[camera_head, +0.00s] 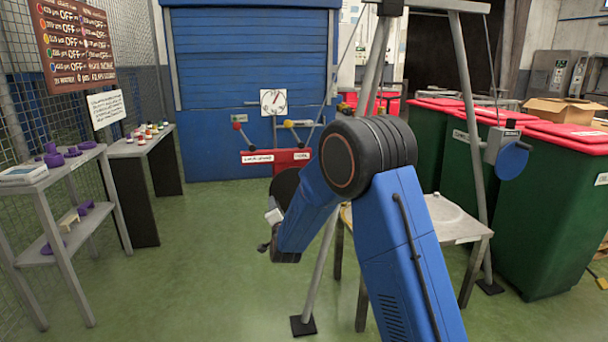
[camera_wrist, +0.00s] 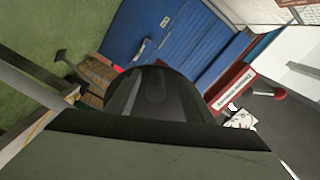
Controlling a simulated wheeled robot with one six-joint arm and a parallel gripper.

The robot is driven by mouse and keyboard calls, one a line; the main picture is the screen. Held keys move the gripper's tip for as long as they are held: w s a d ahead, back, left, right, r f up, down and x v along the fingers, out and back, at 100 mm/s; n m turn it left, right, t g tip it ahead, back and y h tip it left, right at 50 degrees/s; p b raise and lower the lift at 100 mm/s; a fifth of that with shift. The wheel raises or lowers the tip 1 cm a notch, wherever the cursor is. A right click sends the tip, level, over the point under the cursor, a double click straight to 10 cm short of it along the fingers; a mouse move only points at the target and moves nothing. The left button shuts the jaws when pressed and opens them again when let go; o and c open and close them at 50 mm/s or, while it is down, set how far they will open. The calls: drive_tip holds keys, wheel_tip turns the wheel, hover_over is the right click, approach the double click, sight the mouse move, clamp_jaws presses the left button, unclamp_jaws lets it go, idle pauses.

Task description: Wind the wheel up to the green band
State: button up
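A blue disc (camera_head: 511,161), perhaps the wheel, is on a small grey box (camera_head: 501,143) fixed to the right leg of a metal frame, in the head view. A white dial (camera_head: 273,102) with a dark pointer hangs before the blue shutter. No green band can be made out on either. My gripper (camera_head: 264,247) points down and left in the head view, well left of the blue disc and apart from it. My arm partly hides it, and its fingers are too small to read. In the wrist view a dark rounded shape fills the middle.
The metal frame (camera_head: 315,270) stands around a small table (camera_head: 446,222). Lidded green bins (camera_head: 545,220) line the right. A red stand (camera_head: 290,160) with levers is before the blue shutter (camera_head: 240,50). Shelves (camera_head: 62,180) stand left. The green floor (camera_head: 190,280) between is clear.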

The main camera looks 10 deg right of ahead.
drive_tip(key=shift+d+f, duration=0.1)
drive_tip(key=shift+s, duration=0.4)
drive_tip(key=s, duration=0.7)
idle(0.5)
drive_tip(key=shift+s, duration=0.1)
